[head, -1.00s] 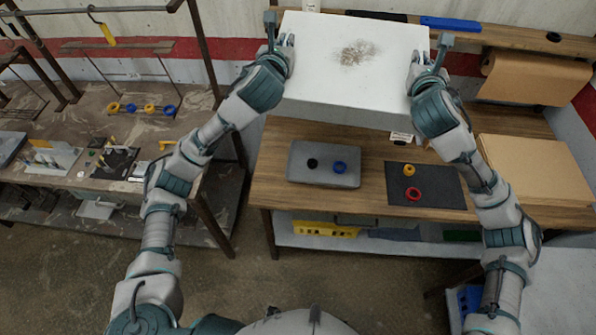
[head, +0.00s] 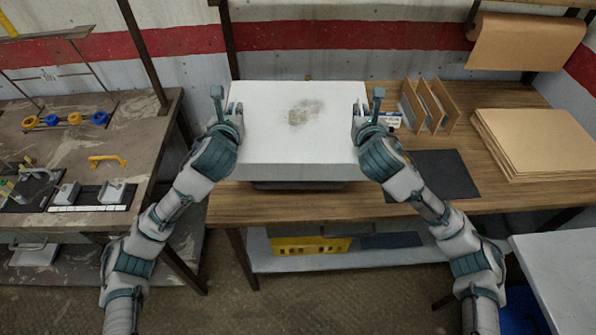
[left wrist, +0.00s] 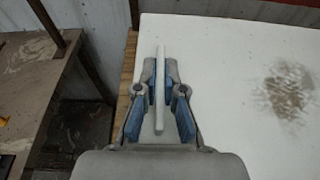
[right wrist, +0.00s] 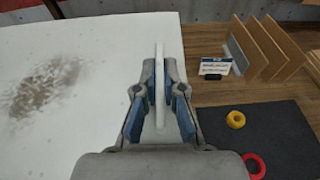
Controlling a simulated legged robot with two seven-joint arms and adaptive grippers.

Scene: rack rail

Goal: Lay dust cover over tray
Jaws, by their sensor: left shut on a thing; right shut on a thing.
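The white dust cover (head: 265,140), a box-like lid with a brown smudge on top, is held level between my grippers at the wooden bench. My left gripper (head: 236,112) is shut on its left edge, and the pinched rim shows in the left wrist view (left wrist: 160,90). My right gripper (head: 361,112) is shut on its right edge, also seen in the right wrist view (right wrist: 160,90). A dark strip of the tray (head: 300,186) shows below the cover's front wall. The rest of the tray is hidden. I cannot tell whether cover and tray touch.
A dark mat (head: 445,175) lies right of the cover, with a yellow ring (right wrist: 236,119) and a red ring (right wrist: 254,165). Behind it stand a small label card (right wrist: 214,66) and upright brown dividers (head: 432,105). Stacked brown sheets (head: 535,143) lie further right.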

